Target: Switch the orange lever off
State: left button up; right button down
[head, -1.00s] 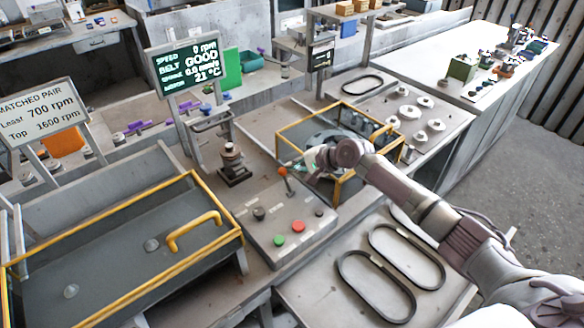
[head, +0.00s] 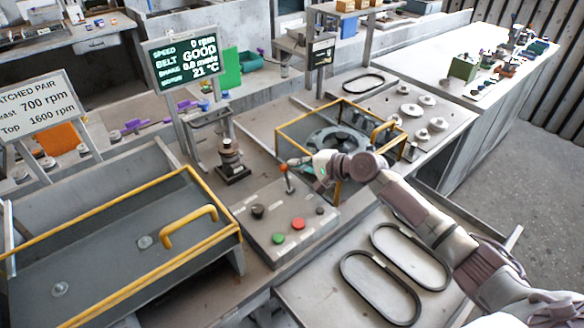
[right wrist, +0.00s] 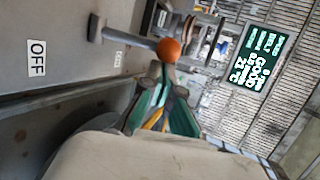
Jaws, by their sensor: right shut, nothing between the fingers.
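The orange lever (head: 285,170) stands up from the grey control box (head: 262,226), a ball knob on a thin metal stem. In the right wrist view its orange ball (right wrist: 168,48) is just beyond my fingertips, with the stem running left to the panel. An OFF label (right wrist: 37,60) is on that panel; a second small label (right wrist: 118,59) is nearer the stem. My right gripper (head: 298,162) is shut and empty, its tips right beside the knob; in the right wrist view (right wrist: 162,76) I cannot tell whether they touch it. My left gripper is not in view.
The control box also has a green button (head: 278,238), a red button (head: 298,223) and a black knob (head: 257,211). A yellow-framed guard (head: 290,122) stands behind my right gripper. A display (head: 186,64) reads 0 rpm and GOOD. Black belts (head: 380,287) lie at the lower right.

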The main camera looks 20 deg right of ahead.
jog(key=shift+s+d+f+t+y+b, duration=0.15)
jog(key=shift+s+f+t+y+b, duration=0.35)
jog(key=shift+b, duration=0.4)
jog(key=shift+s+d+r, duration=0.1)
jog(key=shift+s+r, duration=0.1)
jog(key=shift+r, duration=0.15)
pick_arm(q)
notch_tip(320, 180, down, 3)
pick_arm(e)
jog(key=shift+s+d+r, duration=0.1)
jog(key=shift+s, duration=0.3)
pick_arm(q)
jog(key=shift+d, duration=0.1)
pick_arm(e)
jog(key=shift+s, duration=0.2)
